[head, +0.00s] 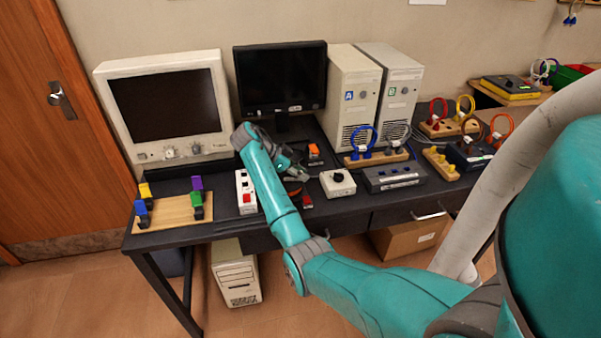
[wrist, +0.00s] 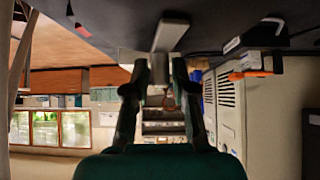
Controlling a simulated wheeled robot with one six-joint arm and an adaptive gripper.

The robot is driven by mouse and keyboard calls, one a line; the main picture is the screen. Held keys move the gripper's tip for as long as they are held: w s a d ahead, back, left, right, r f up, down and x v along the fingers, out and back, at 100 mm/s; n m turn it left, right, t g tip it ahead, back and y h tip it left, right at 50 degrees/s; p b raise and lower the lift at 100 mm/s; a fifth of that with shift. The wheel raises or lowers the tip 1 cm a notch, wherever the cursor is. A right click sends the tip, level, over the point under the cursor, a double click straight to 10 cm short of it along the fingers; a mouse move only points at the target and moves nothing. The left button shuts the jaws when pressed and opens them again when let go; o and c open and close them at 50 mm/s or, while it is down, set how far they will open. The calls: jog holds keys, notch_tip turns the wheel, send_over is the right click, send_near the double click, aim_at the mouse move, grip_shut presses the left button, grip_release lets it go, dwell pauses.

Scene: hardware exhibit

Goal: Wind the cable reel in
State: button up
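I cannot make out a whole cable reel for certain. Small red and black parts (head: 294,188) lie on the dark table just below my gripper (head: 302,172) in the head view, partly hidden by my arm; they may belong to it. In the wrist view my gripper (wrist: 160,70) has its two fingers apart, with background showing between them. A light grey bar (wrist: 171,36) shows just past the fingertips, close to the dark table surface. I cannot tell whether it touches a finger.
A white box with a black knob (head: 338,183) stands right of my gripper, and a white switch strip (head: 246,192) left. An orange and black item (head: 315,152) lies behind, and it also shows in the wrist view (wrist: 256,66). Monitors (head: 281,78) and computer towers (head: 352,95) line the back.

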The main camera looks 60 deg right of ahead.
jog(key=shift+o, duration=0.5)
jog(key=shift+r, duration=0.1)
